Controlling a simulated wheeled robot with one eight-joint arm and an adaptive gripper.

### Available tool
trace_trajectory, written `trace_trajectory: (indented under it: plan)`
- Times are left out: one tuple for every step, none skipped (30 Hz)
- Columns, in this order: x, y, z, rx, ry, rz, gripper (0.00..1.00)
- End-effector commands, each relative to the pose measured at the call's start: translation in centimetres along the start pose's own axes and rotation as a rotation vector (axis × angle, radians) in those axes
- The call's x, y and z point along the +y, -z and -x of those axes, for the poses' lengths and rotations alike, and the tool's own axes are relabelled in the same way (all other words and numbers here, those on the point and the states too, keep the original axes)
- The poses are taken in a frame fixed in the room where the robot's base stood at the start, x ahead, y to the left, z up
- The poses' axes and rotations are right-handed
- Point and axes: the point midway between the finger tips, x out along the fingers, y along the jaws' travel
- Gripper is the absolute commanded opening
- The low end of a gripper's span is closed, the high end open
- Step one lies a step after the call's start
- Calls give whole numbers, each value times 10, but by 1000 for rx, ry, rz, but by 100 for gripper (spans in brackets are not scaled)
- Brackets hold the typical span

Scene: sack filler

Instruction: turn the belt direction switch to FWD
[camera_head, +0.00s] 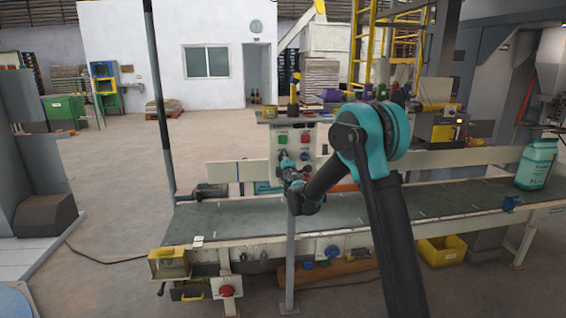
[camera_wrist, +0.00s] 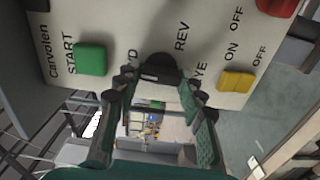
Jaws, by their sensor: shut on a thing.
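The belt direction switch is a black knob (camera_wrist: 160,67) on a pale control panel (camera_wrist: 125,20), between a partly covered label ending in "D" and the label REV in the wrist view. My gripper (camera_wrist: 159,84) is at the panel, its two fingers on either side of the knob and shut on it. The fingers hide part of the knob's edge and the lettering; which way the knob points is unclear. In the head view my gripper (camera_head: 284,160) reaches the front of the panel (camera_head: 273,148), and the knob is hidden there.
A green START button (camera_wrist: 91,59) and a yellow ON/OFF switch (camera_wrist: 236,81) flank the knob closely. A red button (camera_wrist: 277,6) is at the top edge. The conveyor belt (camera_head: 240,218) runs below my arm, with a teal-white sack (camera_head: 537,163) at its right end.

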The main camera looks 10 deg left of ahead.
Motion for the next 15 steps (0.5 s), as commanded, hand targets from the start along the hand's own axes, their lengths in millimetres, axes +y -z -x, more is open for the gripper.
trace_trajectory:
  plan:
    - [0,1,0,1,0,14,10]
    - [0,1,0,1,0,23,10]
    - [0,1,0,1,0,34,10]
    - [0,1,0,1,0,40,10]
    - [-1,1,0,1,0,45,10]
    - [-1,1,0,2,0,52,10]
    - [-1,1,0,2,0,56,10]
    - [-1,1,0,2,0,59,10]
    - [-1,1,0,2,0,62,10]
    - [-1,1,0,2,0,64,10]
    - [-1,1,0,2,0,65,10]
    - [-1,1,0,2,0,66,10]
    - [-1,1,0,2,0,66,10]
    - [-1,1,0,2,0,66,10]
    - [-1,1,0,2,0,66,10]
